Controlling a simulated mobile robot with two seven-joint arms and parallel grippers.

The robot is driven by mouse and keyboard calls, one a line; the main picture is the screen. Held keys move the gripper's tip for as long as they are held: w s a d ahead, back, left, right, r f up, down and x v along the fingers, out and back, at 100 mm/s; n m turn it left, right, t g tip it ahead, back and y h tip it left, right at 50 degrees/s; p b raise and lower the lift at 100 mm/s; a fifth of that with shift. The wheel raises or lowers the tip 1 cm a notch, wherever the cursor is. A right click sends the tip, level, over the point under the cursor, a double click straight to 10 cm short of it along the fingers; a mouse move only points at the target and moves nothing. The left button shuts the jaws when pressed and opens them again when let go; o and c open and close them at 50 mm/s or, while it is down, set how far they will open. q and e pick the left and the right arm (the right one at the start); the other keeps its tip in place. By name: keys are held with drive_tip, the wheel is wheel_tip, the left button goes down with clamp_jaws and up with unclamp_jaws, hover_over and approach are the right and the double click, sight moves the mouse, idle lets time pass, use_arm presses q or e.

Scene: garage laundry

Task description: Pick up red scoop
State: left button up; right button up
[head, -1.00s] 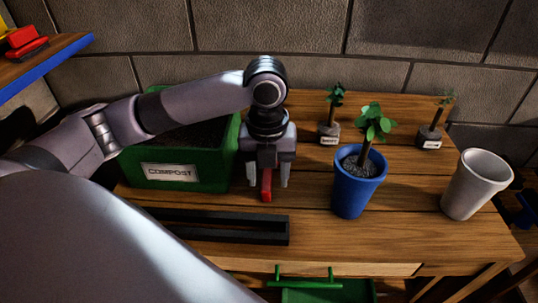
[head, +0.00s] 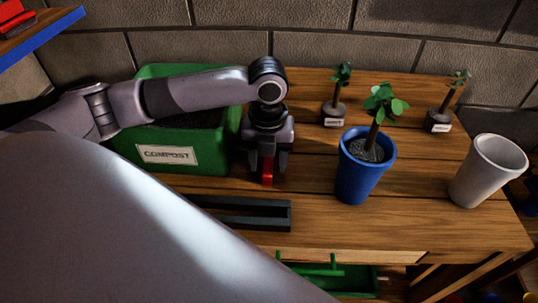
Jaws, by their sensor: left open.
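The red scoop (head: 267,178) shows as a narrow red piece between the fingers of my left gripper (head: 267,174), just above or at the wooden bench top. Most of the scoop is hidden by the gripper. The left gripper points down with its fingers on either side of the red piece. Whether the fingers touch it is not clear. My right gripper is not in view.
A green compost bin (head: 167,155) stands left of the gripper. A black tray (head: 240,213) lies in front. A blue pot with a plant (head: 362,180) and a white pot (head: 488,170) stand to the right. Two small plants (head: 335,112) (head: 438,120) are behind.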

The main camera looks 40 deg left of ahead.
use_arm(q)
clamp_jaws()
drive_tip(key=shift+r, duration=0.15)
wheel_tip(320, 180, up, 20)
drive_tip(key=p, duration=0.3)
drive_tip(key=shift+p, duration=0.3)
